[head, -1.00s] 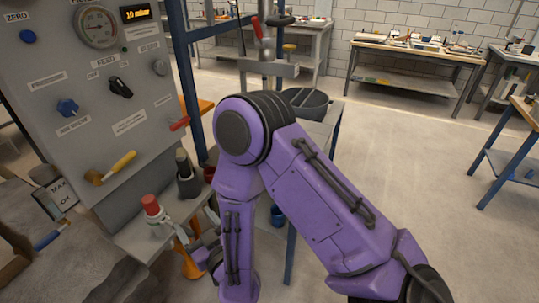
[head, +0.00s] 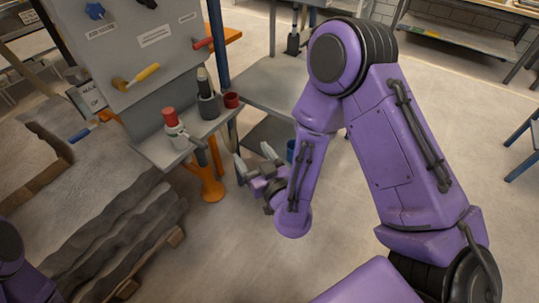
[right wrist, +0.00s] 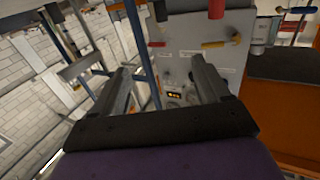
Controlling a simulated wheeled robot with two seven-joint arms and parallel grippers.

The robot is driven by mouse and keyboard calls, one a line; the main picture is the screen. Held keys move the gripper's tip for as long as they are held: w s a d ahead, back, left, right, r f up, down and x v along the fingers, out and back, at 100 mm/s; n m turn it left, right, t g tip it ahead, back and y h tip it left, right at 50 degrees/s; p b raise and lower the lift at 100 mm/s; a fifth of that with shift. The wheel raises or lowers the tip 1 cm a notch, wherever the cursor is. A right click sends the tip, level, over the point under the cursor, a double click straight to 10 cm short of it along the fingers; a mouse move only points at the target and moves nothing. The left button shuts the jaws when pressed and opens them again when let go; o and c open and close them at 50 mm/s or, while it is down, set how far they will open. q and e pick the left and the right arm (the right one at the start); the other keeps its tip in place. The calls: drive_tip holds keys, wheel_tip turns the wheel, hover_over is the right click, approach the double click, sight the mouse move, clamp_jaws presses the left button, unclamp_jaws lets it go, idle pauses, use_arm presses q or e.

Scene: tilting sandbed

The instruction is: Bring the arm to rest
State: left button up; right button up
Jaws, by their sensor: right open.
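My right arm is purple and reaches down the right half of the head view. Its right gripper (head: 255,157) is open and empty, hanging over the floor just right of the grey shelf (head: 165,152). In the right wrist view the two grey fingers of this gripper (right wrist: 160,65) stand wide apart with nothing between them. My left gripper is out of view; only a purple part of me shows at the lower left edge.
The control panel (head: 120,60) has a yellow-handled lever (head: 140,77). The sandbed (head: 80,195) lies at left.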

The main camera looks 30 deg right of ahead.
drive_tip(key=shift+s+d+r, duration=0.1)
drive_tip(key=shift+s+d, duration=0.05)
drive_tip(key=shift+s, duration=0.1)
idle(0.4)
drive_tip(key=s+d+f+m+g+h, duration=0.1)
drive_tip(key=s+d+f+m+g, duration=0.3)
drive_tip(key=f, duration=0.5)
drive_tip(key=s+d+f+m+g+h, duration=0.1)
drive_tip(key=s+f+m+g, duration=0.1)
drive_tip(key=s+f+g, duration=0.45)
drive_tip(key=s+d+f+g, duration=0.2)
drive_tip(key=s+f, duration=0.3)
drive_tip(key=s, duration=0.3)
drive_tip(key=s+d+f+g+h, duration=0.1)
drive_tip(key=s+d+f+g, duration=0.1)
drive_tip(key=s+f, duration=0.3)
drive_tip(key=s+d, duration=0.1)
drive_tip(key=s, duration=0.2)
drive_tip(key=shift+d+m, duration=0.2)
drive_tip(key=shift+m, duration=0.2)
